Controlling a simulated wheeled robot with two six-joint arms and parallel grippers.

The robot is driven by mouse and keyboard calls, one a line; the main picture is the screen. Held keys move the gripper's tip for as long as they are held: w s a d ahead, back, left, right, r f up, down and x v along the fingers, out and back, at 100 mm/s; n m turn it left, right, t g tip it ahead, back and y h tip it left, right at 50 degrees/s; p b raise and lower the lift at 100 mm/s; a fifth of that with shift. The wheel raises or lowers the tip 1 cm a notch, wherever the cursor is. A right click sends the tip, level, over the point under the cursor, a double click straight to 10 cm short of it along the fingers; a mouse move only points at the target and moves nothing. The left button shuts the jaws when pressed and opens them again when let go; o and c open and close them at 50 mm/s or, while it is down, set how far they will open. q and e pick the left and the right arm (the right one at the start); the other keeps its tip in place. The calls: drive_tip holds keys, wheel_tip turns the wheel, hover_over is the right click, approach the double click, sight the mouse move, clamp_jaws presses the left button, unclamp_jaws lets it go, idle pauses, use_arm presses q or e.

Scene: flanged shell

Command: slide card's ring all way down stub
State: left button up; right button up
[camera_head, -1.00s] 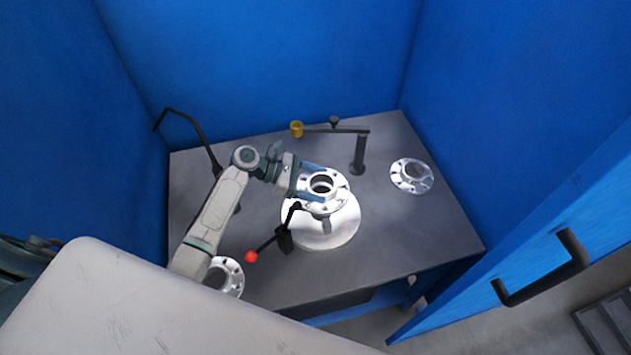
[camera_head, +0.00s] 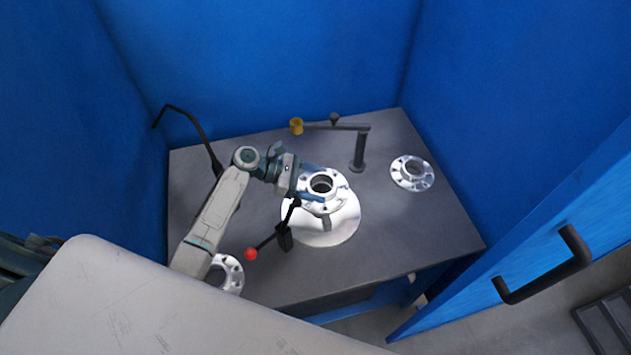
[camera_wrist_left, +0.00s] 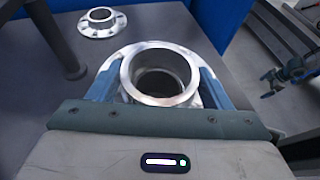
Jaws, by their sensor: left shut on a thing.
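A silver flanged ring (camera_head: 336,204) with a raised round neck sits over the shiny round shell (camera_head: 345,232) on the dark table. My left gripper (camera_head: 314,184) is shut on its neck, with one blue finger on each side. In the left wrist view the ring (camera_wrist_left: 122,66) fills the middle, its neck between the two fingers (camera_wrist_left: 158,88). The inside of the neck looks dark, and the stub cannot be made out clearly. I cannot tell how far the ring is down.
A second flange (camera_head: 412,174) lies at the table's right, another (camera_head: 227,275) at the front left by my arm. A clamp with a red knob (camera_head: 251,254) stands close to the shell. A post (camera_head: 358,153) carries a bar with a yellow cup (camera_head: 296,127). Blue walls enclose the table.

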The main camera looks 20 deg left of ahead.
use_arm(q)
drive_tip(key=shift+w+f+b, duration=0.1)
drive_tip(key=shift+f+b, duration=1.15)
drive_tip(key=shift+f, duration=1.25)
use_arm(e)
drive_tip(key=shift+f, duration=1.25)
